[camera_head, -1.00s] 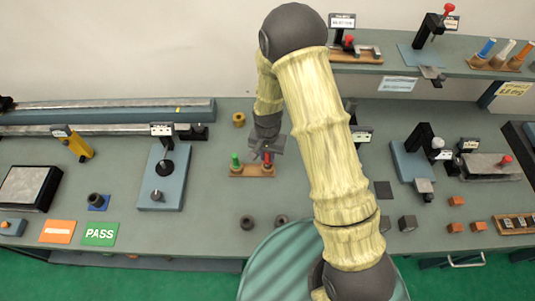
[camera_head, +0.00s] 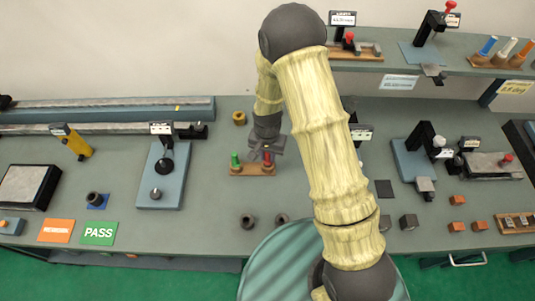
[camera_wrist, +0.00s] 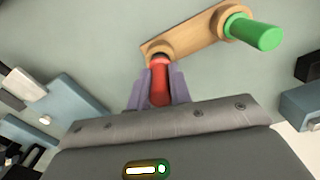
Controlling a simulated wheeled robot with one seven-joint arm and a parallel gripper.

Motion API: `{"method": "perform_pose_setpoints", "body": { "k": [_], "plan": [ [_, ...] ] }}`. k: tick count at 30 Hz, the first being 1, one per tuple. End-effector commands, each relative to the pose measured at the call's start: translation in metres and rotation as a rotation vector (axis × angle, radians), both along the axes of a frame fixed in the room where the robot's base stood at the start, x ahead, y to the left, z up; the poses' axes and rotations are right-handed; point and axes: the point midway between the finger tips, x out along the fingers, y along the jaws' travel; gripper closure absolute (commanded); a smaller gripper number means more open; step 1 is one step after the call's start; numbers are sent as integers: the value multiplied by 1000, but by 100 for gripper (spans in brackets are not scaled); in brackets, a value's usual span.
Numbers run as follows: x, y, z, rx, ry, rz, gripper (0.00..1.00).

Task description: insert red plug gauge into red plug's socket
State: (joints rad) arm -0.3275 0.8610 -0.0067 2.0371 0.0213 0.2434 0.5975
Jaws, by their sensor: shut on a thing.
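The red plug gauge (camera_wrist: 160,86) is between the two fingers of my gripper (camera_wrist: 160,88) in the wrist view. Its far end meets the socket end of the wooden holder (camera_wrist: 188,36); how deep it sits in the socket cannot be told. The green plug gauge (camera_wrist: 258,32) stands in the holder's other socket. In the head view my gripper (camera_head: 266,154) is over the right end of the wooden holder (camera_head: 250,170), with the red plug gauge (camera_head: 267,161) just below it and the green plug gauge (camera_head: 235,160) to its left.
A blue-based dial stand (camera_head: 160,180) is left of the holder. Two dark rings (camera_head: 248,221) lie in front of it, and a brass ring (camera_head: 239,118) lies behind. My arm hides part of the bench to the right.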

Motion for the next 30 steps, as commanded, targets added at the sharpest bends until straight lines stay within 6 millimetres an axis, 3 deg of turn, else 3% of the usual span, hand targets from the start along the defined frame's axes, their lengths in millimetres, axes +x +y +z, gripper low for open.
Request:
{"method": "perform_pose_setpoints", "body": {
  "k": [30],
  "plan": [
    [0, -1, -10, 0, 0, -2, 100]
  ]
}}
